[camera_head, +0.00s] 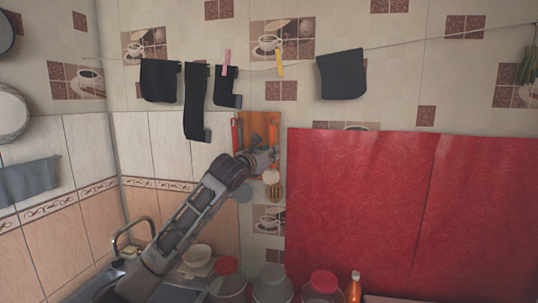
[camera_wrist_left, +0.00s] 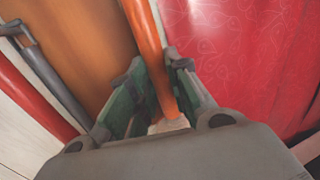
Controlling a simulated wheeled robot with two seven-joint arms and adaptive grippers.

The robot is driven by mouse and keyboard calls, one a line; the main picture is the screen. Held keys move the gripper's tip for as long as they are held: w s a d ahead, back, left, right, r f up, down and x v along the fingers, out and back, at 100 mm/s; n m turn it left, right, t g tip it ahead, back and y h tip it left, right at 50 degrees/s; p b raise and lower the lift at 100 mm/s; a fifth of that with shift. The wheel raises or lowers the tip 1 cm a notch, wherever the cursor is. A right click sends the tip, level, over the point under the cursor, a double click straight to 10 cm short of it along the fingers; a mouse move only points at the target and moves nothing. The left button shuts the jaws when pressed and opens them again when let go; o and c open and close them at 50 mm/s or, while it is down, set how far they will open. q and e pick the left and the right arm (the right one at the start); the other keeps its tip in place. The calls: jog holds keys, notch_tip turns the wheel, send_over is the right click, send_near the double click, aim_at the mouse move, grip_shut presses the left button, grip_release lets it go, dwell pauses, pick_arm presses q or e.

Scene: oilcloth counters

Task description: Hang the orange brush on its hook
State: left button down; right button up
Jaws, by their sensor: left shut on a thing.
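The orange brush (camera_wrist_left: 146,45) shows in the left wrist view as a smooth orange handle running up between my left gripper's fingers (camera_wrist_left: 158,90). The fingers are shut around it, with a pale part at its lower end. In the head view my left gripper (camera_head: 262,160) is at the wall, in front of the lower part of an orange board (camera_head: 257,124). A pale brush head (camera_head: 270,177) shows just below the gripper. The brush's hook cannot be made out; I cannot tell whether the handle touches it. My right gripper is not in view.
A red handle (camera_wrist_left: 35,95) and a grey bar are left of the gripper in the wrist view. A red oilcloth (camera_head: 360,200) covers the wall to the right. Red-lidded jars (camera_head: 324,283), an orange bottle (camera_head: 354,287) and a white bowl (camera_head: 197,255) stand below. Dark cloths hang above.

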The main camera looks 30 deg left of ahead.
pick_arm(q)
jog(key=shift+w+a, duration=0.2)
jog(key=shift+w, duration=0.45)
jog(key=shift+w+a+f, duration=0.1)
jog(key=shift+w+a, duration=0.1)
jog(key=shift+w, duration=0.25)
jog(key=shift+w+f+p, duration=0.1)
jog(key=shift+p, duration=0.4)
jog(key=shift+f, duration=0.1)
jog(key=shift+w+f, duration=0.1)
